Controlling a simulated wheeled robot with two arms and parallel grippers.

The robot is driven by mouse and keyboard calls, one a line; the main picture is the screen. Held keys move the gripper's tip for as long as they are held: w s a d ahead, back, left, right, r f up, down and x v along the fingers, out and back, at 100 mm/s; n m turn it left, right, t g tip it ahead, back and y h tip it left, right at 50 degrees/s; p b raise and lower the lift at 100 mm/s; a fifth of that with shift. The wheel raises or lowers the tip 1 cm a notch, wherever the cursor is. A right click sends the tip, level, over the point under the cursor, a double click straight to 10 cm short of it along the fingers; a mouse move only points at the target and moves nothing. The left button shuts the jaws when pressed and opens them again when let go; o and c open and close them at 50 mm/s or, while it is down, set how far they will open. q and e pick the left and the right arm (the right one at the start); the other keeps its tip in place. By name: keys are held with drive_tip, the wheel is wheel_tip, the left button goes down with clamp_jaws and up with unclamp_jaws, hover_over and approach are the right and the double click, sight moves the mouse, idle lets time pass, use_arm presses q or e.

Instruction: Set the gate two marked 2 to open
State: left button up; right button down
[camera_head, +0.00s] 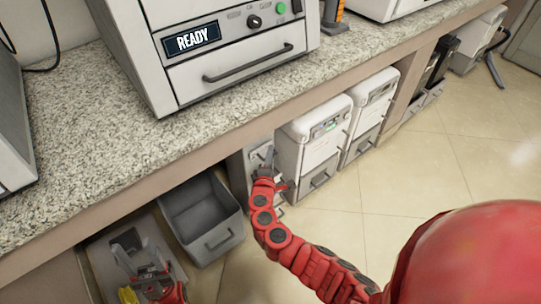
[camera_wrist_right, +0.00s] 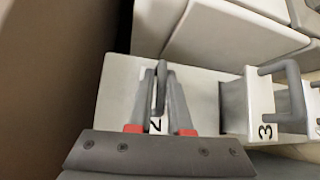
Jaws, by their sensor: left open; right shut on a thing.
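In the right wrist view, gate two is a pale panel with a dark 2 on a white label (camera_wrist_right: 155,125), seen sideways. Its grey bar handle (camera_wrist_right: 160,88) stands between the two fingers of my right gripper (camera_wrist_right: 163,80), which is shut on it. In the head view my right gripper (camera_head: 264,168) is at the front of a pale unit (camera_head: 238,168) under the counter; the 2 cannot be read there. My left gripper (camera_head: 133,255) is open and empty at the lower left, apart from the gates.
A gate marked 3 (camera_wrist_right: 262,118) with a grey handle (camera_wrist_right: 285,70) juts out right of gate two. An open grey bin (camera_head: 205,215) stands left of my right gripper. White bins (camera_head: 312,145) stand to its right. The counter edge (camera_head: 165,178) overhangs. Tiled floor (camera_head: 430,165) is clear.

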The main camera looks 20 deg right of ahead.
drive_tip(key=shift+s+f, duration=0.1)
drive_tip(key=shift+f, duration=0.15)
drive_tip(key=s+d, duration=0.2)
drive_tip(key=s, duration=0.4)
drive_tip(key=shift+d, duration=0.1)
drive_tip(key=c, duration=0.9)
unclamp_jaws()
drive_tip(key=shift+r, duration=0.1)
